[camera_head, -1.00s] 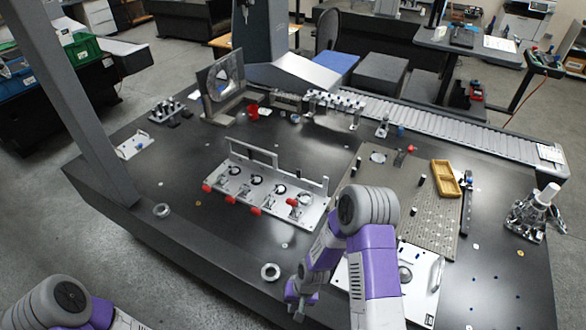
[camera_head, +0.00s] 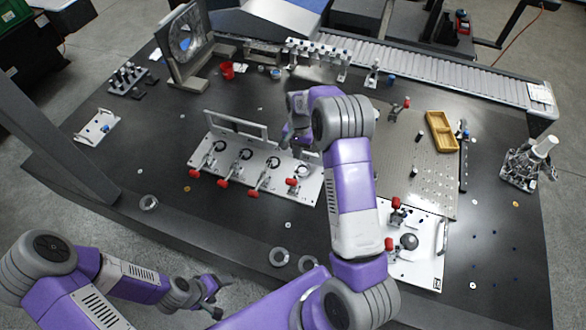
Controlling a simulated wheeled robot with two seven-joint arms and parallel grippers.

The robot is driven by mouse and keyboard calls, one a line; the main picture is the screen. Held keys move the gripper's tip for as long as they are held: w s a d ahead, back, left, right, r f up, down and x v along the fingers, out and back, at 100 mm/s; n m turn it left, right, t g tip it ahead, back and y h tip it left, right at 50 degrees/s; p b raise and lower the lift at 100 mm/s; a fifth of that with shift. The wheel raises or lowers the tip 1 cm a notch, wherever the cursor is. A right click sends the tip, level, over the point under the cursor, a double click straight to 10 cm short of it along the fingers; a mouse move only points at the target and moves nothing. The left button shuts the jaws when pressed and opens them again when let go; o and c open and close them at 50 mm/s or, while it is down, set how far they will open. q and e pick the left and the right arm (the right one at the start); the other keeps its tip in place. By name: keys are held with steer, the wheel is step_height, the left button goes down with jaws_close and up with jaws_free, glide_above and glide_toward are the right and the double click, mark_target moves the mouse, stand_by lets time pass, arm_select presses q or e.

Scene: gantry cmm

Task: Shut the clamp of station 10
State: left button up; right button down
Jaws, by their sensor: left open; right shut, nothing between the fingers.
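A white plate (camera_head: 205,176) carries a row of toggle clamps with red handles: the first (camera_head: 194,171), second (camera_head: 223,183), third (camera_head: 253,194) and rightmost (camera_head: 292,182). I cannot read station numbers, so I cannot tell which clamp is station 10. My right gripper (camera_head: 291,140) is shut and empty, above the far right part of the row plate; its arm hides part of the table. My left gripper (camera_head: 214,297) is open and empty, off the table's front edge.
A perforated plate (camera_head: 440,185) with a yellow tray (camera_head: 441,131) and a red-handled clamp (camera_head: 400,106) lies right of my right arm. Metal rings (camera_head: 279,257) lie near the front edge. A roller conveyor (camera_head: 440,72) runs along the back.

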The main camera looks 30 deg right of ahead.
mark_target(292, 183)
arm_select(q)
steer(key=shift+w+r, duration=0.2)
steer(key=shift+r, duration=0.05)
arm_select(e)
steer(key=a+f, duration=0.1)
steer(key=f, duration=0.1)
steer(key=s+f, duration=0.1)
steer(key=f, duration=0.1)
steer(key=a+f, duration=0.1)
steer(key=f, duration=0.1)
steer(key=shift+s+a+f, duration=0.35)
steer(key=shift+s+f, duration=0.05)
arm_select(q)
steer(key=shift+d+f, duration=0.1)
arm_select(e)
steer(key=shift+a, duration=0.2)
